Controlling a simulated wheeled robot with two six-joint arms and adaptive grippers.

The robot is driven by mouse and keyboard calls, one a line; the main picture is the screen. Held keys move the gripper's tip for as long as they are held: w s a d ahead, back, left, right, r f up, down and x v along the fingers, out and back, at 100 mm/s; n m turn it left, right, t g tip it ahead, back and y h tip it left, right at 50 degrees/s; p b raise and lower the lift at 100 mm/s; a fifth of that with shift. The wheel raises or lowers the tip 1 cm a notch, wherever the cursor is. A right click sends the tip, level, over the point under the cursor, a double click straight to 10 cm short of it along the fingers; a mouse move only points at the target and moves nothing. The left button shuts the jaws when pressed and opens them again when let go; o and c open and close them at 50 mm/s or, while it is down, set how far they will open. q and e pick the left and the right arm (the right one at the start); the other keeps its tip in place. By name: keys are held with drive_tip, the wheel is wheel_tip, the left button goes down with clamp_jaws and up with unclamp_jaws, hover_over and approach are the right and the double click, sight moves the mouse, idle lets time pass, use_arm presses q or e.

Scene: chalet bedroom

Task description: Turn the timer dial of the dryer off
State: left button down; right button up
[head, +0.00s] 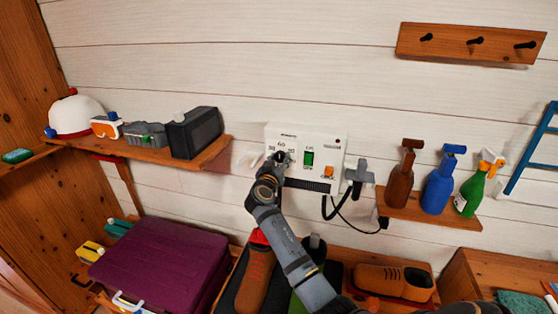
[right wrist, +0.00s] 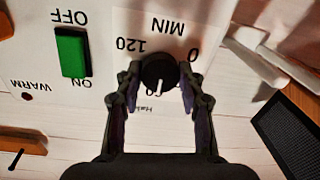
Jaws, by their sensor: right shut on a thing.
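The dryer (head: 325,147) is a white box on the plank wall. Its timer dial (right wrist: 159,71) is a round black knob, with markings 0, 60 and 120 and MIN around it. In the right wrist view, which shows the panel upside down, the knob's white mark points down towards the 60. My right gripper (head: 279,161) reaches the panel's left part and is shut on the dial, one finger on each side; it hides most of the dial in the head view. A green ON/OFF switch (right wrist: 72,53) sits beside the dial. My left gripper is not in view.
An orange switch (head: 328,172) is at the panel's lower right. A grey holder (head: 358,172) and black hose are right of the dryer. A left shelf holds a black box (head: 195,133); a right shelf holds spray bottles (head: 439,180). Shoes (head: 393,281) and a purple case (head: 160,266) lie below.

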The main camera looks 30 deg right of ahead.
drive_tip(key=shift+n, duration=1.3)
drive_tip(key=n, duration=0.2)
drive_tip(key=shift+n, duration=0.3)
drive_tip(key=n+p, duration=0.1)
drive_tip(key=n, duration=0.4)
drive_tip(key=shift+p, duration=0.4)
drive_tip(key=n+p, duration=0.3)
drive_tip(key=n, duration=0.3)
drive_tip(key=shift+r+g, duration=0.1)
drive_tip(key=shift+g, duration=0.3)
drive_tip(key=n+p, duration=0.2)
drive_tip(key=n, duration=0.2)
drive_tip(key=shift+w+a, duration=0.1)
drive_tip(key=shift+n+p, duration=0.5)
drive_tip(key=shift+n, duration=0.9)
drive_tip(key=shift+f, duration=0.2)
